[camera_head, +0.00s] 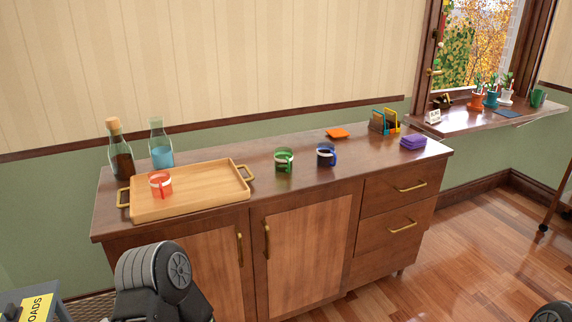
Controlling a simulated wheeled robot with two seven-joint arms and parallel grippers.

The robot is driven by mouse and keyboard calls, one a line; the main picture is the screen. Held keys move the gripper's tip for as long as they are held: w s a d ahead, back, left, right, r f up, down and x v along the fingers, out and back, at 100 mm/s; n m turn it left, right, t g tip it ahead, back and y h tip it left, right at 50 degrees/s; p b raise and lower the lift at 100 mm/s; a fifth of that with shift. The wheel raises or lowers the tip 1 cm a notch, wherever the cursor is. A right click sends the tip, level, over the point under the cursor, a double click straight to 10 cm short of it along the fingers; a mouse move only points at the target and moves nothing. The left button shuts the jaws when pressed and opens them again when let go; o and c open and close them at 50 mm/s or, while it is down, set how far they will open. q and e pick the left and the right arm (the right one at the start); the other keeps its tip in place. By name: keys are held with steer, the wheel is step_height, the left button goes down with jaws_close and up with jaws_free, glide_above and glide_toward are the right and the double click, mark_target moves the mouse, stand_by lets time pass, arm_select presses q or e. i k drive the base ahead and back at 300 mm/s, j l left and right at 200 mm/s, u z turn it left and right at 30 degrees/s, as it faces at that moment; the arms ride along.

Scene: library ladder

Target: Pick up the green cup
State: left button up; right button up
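A green cup (284,161) stands upright on the wooden sideboard (318,180), right of the tray and near the middle of the top. A dark blue cup (326,155) stands close to its right, apart from it. Another green cup or pot (538,97) stands far off on the window ledge at the right. Neither of my grippers shows; only dark rounded parts of my arms show at the bottom left and bottom right corner.
A wooden tray (205,203) with brass handles holds a red cup (160,185). Two glass bottles (121,150) (160,145) stand behind it. An orange item (338,133), a colourful holder (384,122) and a purple stack (413,141) lie to the right. The top's front strip near the green cup is clear.

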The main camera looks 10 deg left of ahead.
mark_target(285, 162)
steer(key=i+l, duration=0.2)
steer(key=l, duration=0.2)
steer(key=i+l, duration=0.2)
steer(key=l, duration=0.15)
steer(key=i+l, duration=0.25)
steer(key=l, duration=0.15)
steer(key=i+l, duration=0.2)
steer(key=l, duration=0.15)
